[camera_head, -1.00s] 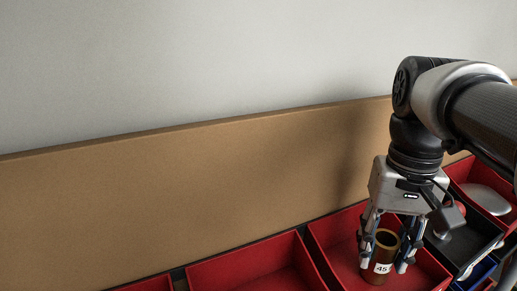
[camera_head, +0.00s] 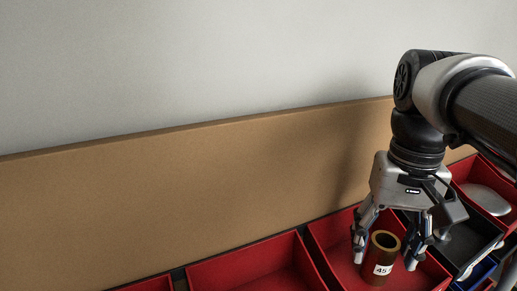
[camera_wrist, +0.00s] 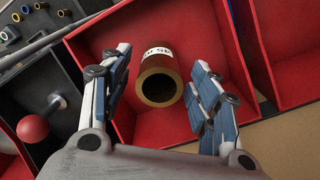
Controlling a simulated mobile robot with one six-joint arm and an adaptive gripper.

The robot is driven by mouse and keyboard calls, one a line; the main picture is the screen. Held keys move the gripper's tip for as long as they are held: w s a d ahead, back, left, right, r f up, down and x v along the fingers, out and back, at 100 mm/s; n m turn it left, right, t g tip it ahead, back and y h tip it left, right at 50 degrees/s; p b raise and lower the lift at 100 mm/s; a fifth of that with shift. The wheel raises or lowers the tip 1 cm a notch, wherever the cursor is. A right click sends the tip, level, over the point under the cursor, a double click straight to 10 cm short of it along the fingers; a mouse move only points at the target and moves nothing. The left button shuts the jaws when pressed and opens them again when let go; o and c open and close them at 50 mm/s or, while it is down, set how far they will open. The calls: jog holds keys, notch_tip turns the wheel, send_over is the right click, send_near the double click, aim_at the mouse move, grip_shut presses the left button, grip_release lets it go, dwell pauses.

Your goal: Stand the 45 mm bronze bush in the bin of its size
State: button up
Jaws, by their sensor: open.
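The bronze bush (camera_head: 381,258) has a white label reading 45 and stands upright inside a red bin (camera_head: 322,259). In the wrist view the bush (camera_wrist: 160,80) shows its open bore toward the camera, with the red floor of the bin (camera_wrist: 135,35) around it. My gripper (camera_head: 388,258) is open, with one finger on each side of the bush. In the wrist view there are gaps between the bush and both fingers of my gripper (camera_wrist: 160,92). The foot of the bush is partly hidden in the head view.
Another red bin (camera_head: 255,268) stands to the left, empty where visible. A black tray (camera_head: 468,243) and a red bin with a grey object (camera_head: 487,199) lie to the right. A brown panel (camera_head: 200,205) runs behind. The wrist view shows a red ball knob (camera_wrist: 33,128).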

notch_tip(320, 180, up, 11)
jog(key=p, duration=0.1)
jog(key=shift+r, duration=0.15)
dwell(0.3)
